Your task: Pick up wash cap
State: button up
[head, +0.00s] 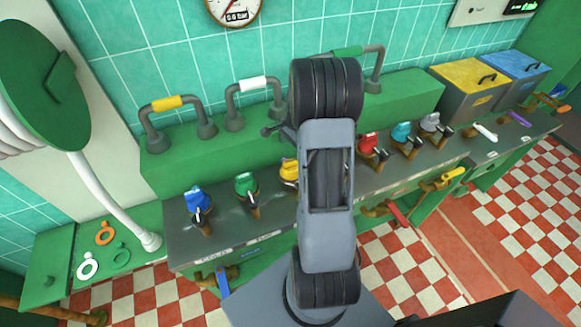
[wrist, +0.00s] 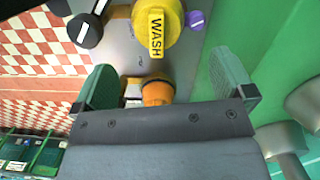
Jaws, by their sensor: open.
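The wash cap (wrist: 157,22) is yellow, with a tab reading "WASH", and sits at the top of the wrist view. A yellow cap (head: 289,169) also shows in the head view on the grey counter, partly hidden behind my arm; its label cannot be read there. My gripper (wrist: 166,80) is open, with one green-grey finger on each side of the wrist view. The wash cap lies ahead of the fingertips, not between them. An orange fitting (wrist: 157,92) shows between the fingers, nearer my gripper's body. My gripper is hidden behind my arm in the head view.
Blue (head: 196,200), green (head: 246,184), red (head: 368,145) and teal (head: 401,132) caps stand along the counter (head: 225,235). In the wrist view, a black knob (wrist: 85,30) and a purple piece (wrist: 196,19) flank the wash cap. Pipe handles (head: 255,86) rise behind.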

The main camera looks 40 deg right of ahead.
aim_at(291, 160)
jog(key=shift+s+a+f+p, duration=0.1)
jog(key=shift+a+f+p, duration=0.2)
jog(key=shift+f, duration=1.15)
jog(key=shift+a+f+p, duration=0.1)
jog(key=shift+f+p, duration=0.25)
jog(key=shift+f, duration=1.15)
jog(key=shift+s+a+f+p, duration=0.1)
jog(key=shift+a+f+p, duration=0.2)
jog(key=shift+f, duration=1.15)
jog(key=shift+d, duration=0.1)
jog(key=shift+c, duration=0.3)
jog(key=c, duration=0.8)
